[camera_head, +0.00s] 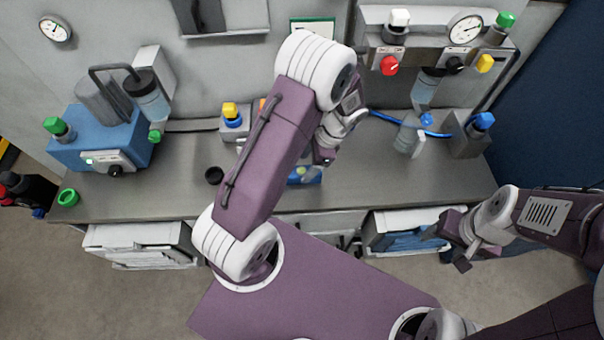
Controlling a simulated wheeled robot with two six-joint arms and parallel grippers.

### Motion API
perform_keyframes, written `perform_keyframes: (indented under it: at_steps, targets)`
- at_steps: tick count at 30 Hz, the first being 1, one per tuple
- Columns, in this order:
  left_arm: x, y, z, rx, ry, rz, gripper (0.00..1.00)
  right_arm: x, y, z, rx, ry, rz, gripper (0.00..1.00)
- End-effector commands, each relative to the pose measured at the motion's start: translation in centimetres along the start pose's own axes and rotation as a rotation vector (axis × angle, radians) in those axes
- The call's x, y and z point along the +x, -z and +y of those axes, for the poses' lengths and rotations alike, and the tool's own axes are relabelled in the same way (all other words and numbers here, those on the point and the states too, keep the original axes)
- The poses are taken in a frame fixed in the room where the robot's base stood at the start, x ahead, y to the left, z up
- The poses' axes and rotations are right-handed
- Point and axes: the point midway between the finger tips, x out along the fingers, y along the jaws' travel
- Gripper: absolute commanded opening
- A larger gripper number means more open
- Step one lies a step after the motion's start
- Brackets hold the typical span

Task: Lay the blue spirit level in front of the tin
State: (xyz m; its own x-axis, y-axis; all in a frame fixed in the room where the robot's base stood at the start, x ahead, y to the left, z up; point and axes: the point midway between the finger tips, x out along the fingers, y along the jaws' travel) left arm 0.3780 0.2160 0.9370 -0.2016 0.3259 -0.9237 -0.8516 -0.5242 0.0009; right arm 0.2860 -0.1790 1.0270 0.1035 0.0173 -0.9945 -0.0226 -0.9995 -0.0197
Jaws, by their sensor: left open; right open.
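The blue spirit level (308,176), with a yellow-green vial, lies on the grey bench, partly hidden behind my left arm. My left gripper (325,157) is open and just above the level in the picture. I cannot tell whether it touches the level. My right gripper (446,252) is open and empty, in front of the bench at the right, well apart from the level. I cannot make out a tin for certain; my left arm covers the middle of the bench.
A blue machine (75,150) stands at the left of the bench (160,190), with a green ring (68,198) in front. A small black round thing (214,175) lies near the middle. A blue hose (395,121) and valve fittings stand at the right. Open drawers (142,236) jut out below.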

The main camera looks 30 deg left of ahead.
Motion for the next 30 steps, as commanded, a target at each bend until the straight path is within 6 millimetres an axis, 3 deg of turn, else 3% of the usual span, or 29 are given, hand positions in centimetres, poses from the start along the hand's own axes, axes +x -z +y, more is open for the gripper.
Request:
perform_keyframes:
  at_steps: [4,10,18,26,30]
  targets:
    - [1.1,0.0,0.1,0.001,-0.002,-0.003,0.67,-0.3,0.0,0.0,0.0,0.0,0.0,0.63]
    - [4.6,0.3,0.2,-0.001,-0.002,-0.002,0.67,-0.6,0.1,0.0,0.0,0.0,0.0,0.63]
    - [5.2,0.4,0.1,-0.001,0.001,0.001,0.67,-0.6,0.1,0.0,0.0,0.0,0.0,0.63]
    - [5.2,0.4,0.1,-0.001,0.001,0.001,0.0,-0.6,0.1,0.0,0.0,0.0,0.0,0.63]
    - [5.2,0.4,0.1,-0.001,0.001,0.0,0.0,-0.6,0.1,0.0,0.0,0.0,0.0,0.63]
